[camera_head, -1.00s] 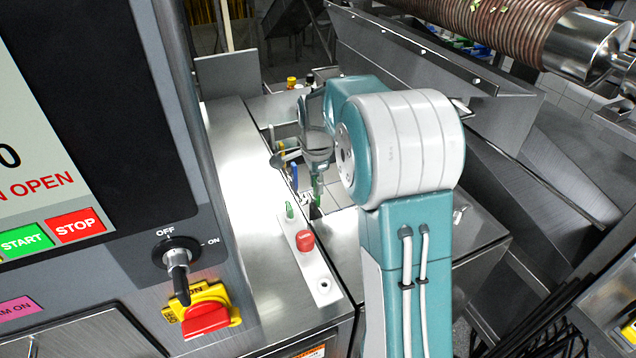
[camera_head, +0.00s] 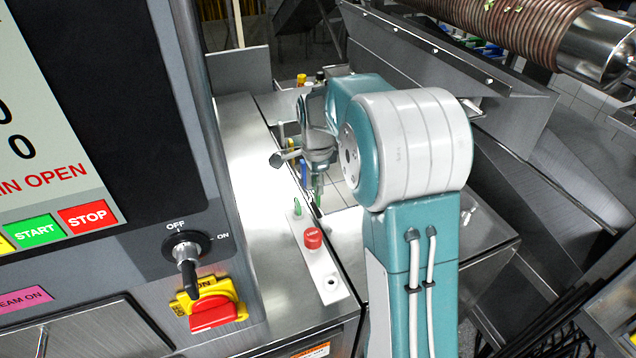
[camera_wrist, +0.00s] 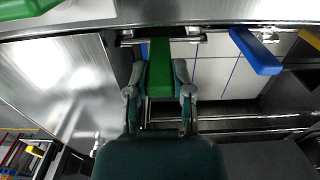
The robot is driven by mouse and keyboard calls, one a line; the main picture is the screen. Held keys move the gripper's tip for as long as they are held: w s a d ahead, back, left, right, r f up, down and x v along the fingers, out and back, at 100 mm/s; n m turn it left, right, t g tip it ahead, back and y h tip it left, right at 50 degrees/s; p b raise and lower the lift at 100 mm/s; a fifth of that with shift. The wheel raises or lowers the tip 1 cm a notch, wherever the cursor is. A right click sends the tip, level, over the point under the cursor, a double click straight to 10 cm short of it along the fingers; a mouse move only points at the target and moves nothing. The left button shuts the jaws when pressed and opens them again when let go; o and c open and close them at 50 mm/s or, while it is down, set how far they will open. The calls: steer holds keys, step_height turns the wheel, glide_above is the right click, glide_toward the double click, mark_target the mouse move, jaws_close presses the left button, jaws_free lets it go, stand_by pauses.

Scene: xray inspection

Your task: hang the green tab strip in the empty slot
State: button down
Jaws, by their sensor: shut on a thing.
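The green tab strip (camera_wrist: 160,70) is between the two fingers of my gripper (camera_wrist: 160,92) in the wrist view, and the gripper is shut on it. The strip's far end is close to a metal rail (camera_wrist: 205,38); I cannot tell whether it touches or hangs on it. A blue strip (camera_wrist: 255,52) hangs to the right along the same line. In the head view my gripper (camera_head: 318,178) is over the gap beside the steel cabinet, with the green strip (camera_head: 318,188) low at its tip. The empty slot cannot be made out clearly.
A red stop button (camera_head: 313,239) and a green button (camera_head: 297,207) stand on a white panel on the cabinet top near the gripper. A yellow strip (camera_wrist: 310,38) is at the right of the wrist view. The control console (camera_head: 190,250) stands at left.

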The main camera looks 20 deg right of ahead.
steer(key=shift+f, duration=1)
stand_by(0.5)
steer(key=shift+c, duration=2.1)
jaws_free()
step_height(320, 180, up, 12)
steer(key=shift+f, duration=0.1)
